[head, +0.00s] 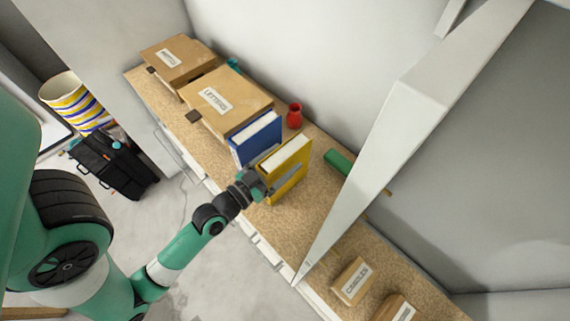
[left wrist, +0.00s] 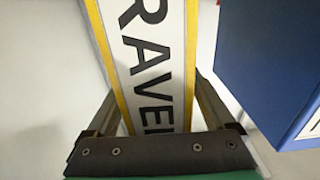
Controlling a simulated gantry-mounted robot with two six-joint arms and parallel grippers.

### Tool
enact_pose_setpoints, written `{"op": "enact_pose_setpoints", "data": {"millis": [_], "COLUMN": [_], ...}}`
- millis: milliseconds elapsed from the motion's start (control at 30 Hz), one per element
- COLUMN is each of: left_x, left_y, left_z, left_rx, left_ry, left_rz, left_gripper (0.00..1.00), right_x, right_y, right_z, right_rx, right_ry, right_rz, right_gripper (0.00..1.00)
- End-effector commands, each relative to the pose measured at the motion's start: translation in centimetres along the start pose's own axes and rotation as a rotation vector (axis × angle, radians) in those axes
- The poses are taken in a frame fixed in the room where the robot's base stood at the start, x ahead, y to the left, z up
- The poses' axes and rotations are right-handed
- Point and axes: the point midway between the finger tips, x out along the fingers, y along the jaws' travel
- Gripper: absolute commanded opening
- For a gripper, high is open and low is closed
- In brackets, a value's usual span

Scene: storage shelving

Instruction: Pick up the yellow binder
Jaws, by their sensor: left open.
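The yellow binder (head: 292,171) stands upright on the shelf board, just right of the blue binder (head: 255,140). In the left wrist view, the yellow binder's spine (left wrist: 150,62) shows a white label with large dark letters. My left gripper (head: 266,176) is open at the spine side of the yellow binder. In the left wrist view, its fingers (left wrist: 158,112) lie on either side of the spine; whether they touch it I cannot tell. The blue binder (left wrist: 268,70) is close beside the right finger there. My right gripper is not in view.
The shelf board (head: 318,218) also holds a box marked LETTERS (head: 228,100), another box (head: 176,58), a red vase (head: 294,115) and a green object (head: 338,162). A pale slanted beam (head: 385,155) crosses on the right. The board in front of the green object is clear.

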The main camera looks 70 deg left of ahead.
Motion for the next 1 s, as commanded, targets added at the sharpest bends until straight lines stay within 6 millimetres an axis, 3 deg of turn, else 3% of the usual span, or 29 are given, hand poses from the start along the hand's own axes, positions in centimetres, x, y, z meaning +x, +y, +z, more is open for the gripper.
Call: {"op": "enact_pose_setpoints", "data": {"millis": [100,300,800,1000], "left_x": [0.99,1.01,0.98,0.98], "left_y": [0.02,0.00,-0.01,-0.01], "left_z": [-0.03,0.16,0.13,0.12], "left_rx": [0.000,0.000,0.000,0.000], "left_ry": [-0.001,-0.001,-0.001,-0.001], "left_rz": [0.001,0.000,0.000,0.000], "left_gripper": [0.88,0.88,0.00,0.00], "right_x": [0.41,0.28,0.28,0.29], "right_y": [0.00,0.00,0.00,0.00], "right_z": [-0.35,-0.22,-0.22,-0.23], "right_rx": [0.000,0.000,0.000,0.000], "right_ry": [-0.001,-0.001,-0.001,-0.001], "right_rz": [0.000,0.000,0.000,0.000], "right_gripper": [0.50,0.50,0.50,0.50]}}
